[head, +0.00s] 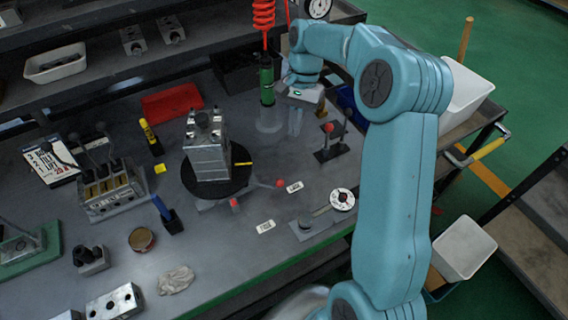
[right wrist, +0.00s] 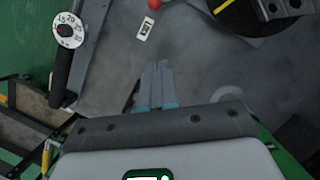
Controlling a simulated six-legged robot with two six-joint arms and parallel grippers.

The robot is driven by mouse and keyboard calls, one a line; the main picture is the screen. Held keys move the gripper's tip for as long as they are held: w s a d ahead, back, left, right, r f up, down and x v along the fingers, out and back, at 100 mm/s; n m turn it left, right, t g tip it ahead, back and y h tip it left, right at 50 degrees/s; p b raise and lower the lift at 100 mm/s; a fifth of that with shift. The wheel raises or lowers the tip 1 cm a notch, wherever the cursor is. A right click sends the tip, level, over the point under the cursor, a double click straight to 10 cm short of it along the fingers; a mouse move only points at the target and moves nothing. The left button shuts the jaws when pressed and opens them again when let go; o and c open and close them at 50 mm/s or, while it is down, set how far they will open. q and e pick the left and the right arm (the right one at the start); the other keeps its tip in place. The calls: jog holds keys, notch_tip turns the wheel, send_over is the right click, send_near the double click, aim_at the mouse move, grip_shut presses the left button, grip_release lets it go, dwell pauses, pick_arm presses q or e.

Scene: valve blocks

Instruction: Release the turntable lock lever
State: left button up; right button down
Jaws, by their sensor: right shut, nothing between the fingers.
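The turntable (head: 243,178) is a black disc on the grey bench, with a yellow mark on its rim and a tall metal valve block (head: 208,155) on it. The lock lever (head: 262,183) runs out from the turntable's base to a red ball knob (head: 280,183), beside a small white label (head: 294,187). In the right wrist view the red knob (right wrist: 155,4) shows at the top edge, with the label (right wrist: 144,26) below it. My right gripper (head: 294,132) is behind the lever in the head view, apart from it. Its fingers (right wrist: 158,66) are shut and empty. My left gripper is out of view.
A second white label (head: 265,226) lies nearer the front edge. A red-capped post (head: 235,204) stands by the turntable. A dial gauge (head: 342,199) sits at the right edge.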

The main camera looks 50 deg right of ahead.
jog(key=x, duration=0.7)
jog(key=shift+s+a+f, duration=0.1)
jog(key=shift+f, duration=0.15)
jog(key=a, duration=0.1)
jog(key=s+a+f, duration=0.1)
jog(key=a, duration=0.1)
jog(key=shift+s, duration=0.1)
jog(key=shift+s+a, duration=0.15)
jog(key=shift+a, duration=0.15)
jog(key=shift+a+f, duration=0.1)
jog(key=shift+f, duration=0.1)
jog(key=shift+s+a, duration=0.1)
jog(key=shift+a, duration=0.05)
jog(key=shift+s+a+m, duration=0.15)
jog(key=shift+m, duration=0.25)
